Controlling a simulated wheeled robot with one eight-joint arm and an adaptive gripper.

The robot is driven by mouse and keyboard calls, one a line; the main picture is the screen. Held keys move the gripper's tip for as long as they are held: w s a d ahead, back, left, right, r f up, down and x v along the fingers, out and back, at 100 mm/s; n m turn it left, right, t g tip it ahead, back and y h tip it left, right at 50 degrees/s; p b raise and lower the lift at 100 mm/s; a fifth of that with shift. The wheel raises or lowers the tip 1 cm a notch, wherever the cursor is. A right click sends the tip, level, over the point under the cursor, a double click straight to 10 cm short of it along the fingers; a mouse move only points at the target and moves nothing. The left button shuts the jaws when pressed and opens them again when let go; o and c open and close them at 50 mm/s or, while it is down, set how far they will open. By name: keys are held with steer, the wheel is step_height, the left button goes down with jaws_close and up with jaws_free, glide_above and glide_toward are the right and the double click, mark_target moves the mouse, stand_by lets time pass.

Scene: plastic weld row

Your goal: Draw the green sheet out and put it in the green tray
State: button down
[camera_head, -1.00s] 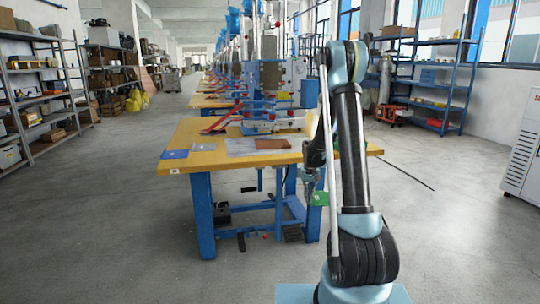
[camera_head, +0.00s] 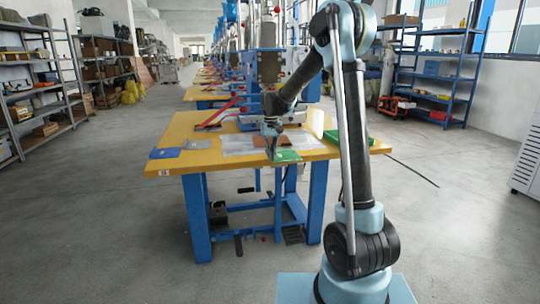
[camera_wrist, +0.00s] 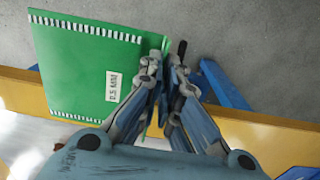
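The green sheet (camera_head: 288,156) is thin and flat, with striped white bands along two edges and a small white label; it fills the left of the wrist view (camera_wrist: 80,70). My gripper (camera_head: 272,150) is over the table's front edge. In the wrist view its fingers (camera_wrist: 166,75) are close together at the sheet's right edge, and it appears shut on it. The sheet is held out over the yellow table edge, with floor showing beyond. The green tray (camera_head: 345,139) lies at the right end of the table, partly behind my arm.
The yellow table (camera_head: 222,165) also holds a blue piece (camera_head: 168,153), a grey-blue piece (camera_head: 198,144), a clear sheet (camera_head: 238,146) and a brown sheet (camera_head: 262,142). A welding machine stands at the back. Open floor lies in front and left.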

steer(key=s+d, duration=0.4)
steer(key=s, duration=1.2)
stand_by(0.4)
steer(key=shift+d, duration=0.1)
